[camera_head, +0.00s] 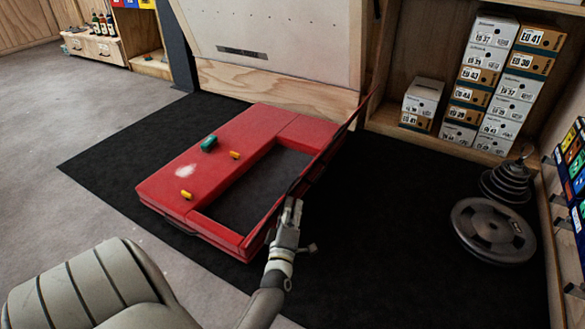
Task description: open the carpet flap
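A red crash pad (215,155) lies on the dark floor mat. Its near right part shows a dark rectangular recess framed by red. The carpet flap (318,168) stands steeply raised along the pad's right side, seen almost edge-on as a thin dark and red strip running up toward the back right. Whether the fingers are closed on the flap is too small to tell.
A green item (209,143) and small yellow items (186,195) lie on the pad. Stacked weight plates (493,230) stand right, shoe boxes (490,75) on shelving behind. A pale board (270,40) rises behind the pad. The dark mat (400,260) is clear right of the flap.

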